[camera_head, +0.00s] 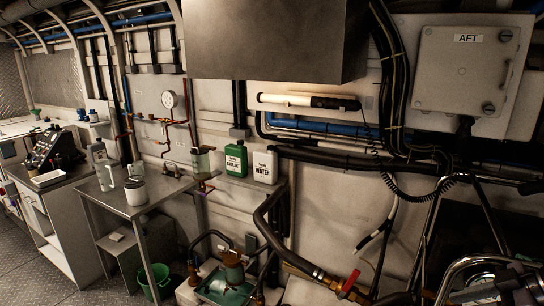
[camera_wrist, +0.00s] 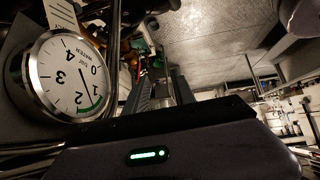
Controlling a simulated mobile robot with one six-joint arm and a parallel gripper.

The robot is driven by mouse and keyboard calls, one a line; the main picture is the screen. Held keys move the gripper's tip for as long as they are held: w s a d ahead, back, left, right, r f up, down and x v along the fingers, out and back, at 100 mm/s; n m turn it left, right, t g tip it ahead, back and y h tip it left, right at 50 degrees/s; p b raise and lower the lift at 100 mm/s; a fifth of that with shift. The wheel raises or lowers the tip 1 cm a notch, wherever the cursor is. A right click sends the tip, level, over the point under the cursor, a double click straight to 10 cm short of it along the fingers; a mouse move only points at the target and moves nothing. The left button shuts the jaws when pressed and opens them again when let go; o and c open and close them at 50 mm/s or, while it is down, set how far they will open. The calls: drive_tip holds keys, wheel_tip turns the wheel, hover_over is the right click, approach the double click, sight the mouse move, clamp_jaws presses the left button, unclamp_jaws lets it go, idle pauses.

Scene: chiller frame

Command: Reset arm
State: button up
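My gripper (camera_wrist: 163,82) shows in the wrist view above a dark housing with a lit green bar. Its two grey fingers stand apart, with a gap between them and nothing seen held. A round white pressure gauge (camera_wrist: 62,75) with a metal rim is close by on the left of that view, its dial turned nearly upside down. A gauge (camera_head: 484,281) also shows partly at the lower right of the head view, beside a dark shape that I cannot clearly make out. My gripper cannot be made out for certain in the head view.
Metal tube rails (camera_head: 432,235) and a black pipe with a red-handled valve (camera_head: 349,285) crowd the lower right. A green coolant jug (camera_head: 236,159) and a white water jug (camera_head: 264,167) stand on a wall shelf. A steel table (camera_head: 120,200) and a green bucket (camera_head: 154,281) are left.

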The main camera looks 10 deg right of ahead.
drive_tip(key=w+a+r+m+g+h, duration=0.1)
drive_tip(key=w+a+m, duration=0.1)
drive_tip(key=a, duration=0.5)
drive_tip(key=w+a+r+m+g+h, duration=0.1)
drive_tip(key=a+r+m+g, duration=0.1)
drive_tip(key=a, duration=0.6)
drive_tip(key=s+a+m+t, duration=0.1)
drive_tip(key=s+a+m, duration=0.2)
drive_tip(key=a, duration=0.3)
drive_tip(key=s+a+f+m+h+b, duration=0.1)
drive_tip(key=s+a+m, duration=0.3)
drive_tip(key=a, duration=0.2)
drive_tip(key=s+a+m+t+h+b, duration=0.1)
drive_tip(key=s+a+m, duration=0.2)
drive_tip(key=a, duration=0.4)
drive_tip(key=shift+s+f+m+t, duration=0.15)
drive_tip(key=shift+s+m+t, duration=0.15)
drive_tip(key=shift+m, duration=0.1)
